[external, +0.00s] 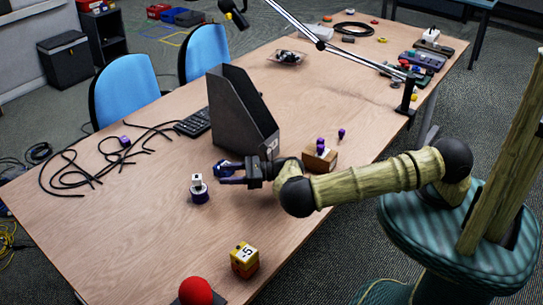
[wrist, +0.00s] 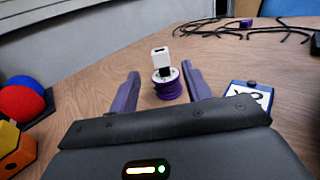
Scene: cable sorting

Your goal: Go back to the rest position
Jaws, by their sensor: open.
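My gripper (external: 225,173) is open and empty, low over the table (external: 150,215) in the external view. In the wrist view its two purple fingers (wrist: 160,88) stand apart. A small white and black piece on a purple spool (wrist: 168,86) stands upright just beyond the fingertips. In the external view this spool (external: 200,195) stands to the left of my gripper, with a gap between them. My arm reaches in from the right, bent low over the table.
A black file holder (external: 235,115) stands just behind my gripper. A wooden block (external: 320,157) with purple pegs lies near my forearm. Black cables (external: 75,180) lie at the left. A yellow-orange cube (external: 244,260) and red ball (external: 195,291) are at the front. A lamp arm (external: 345,52) crosses the back.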

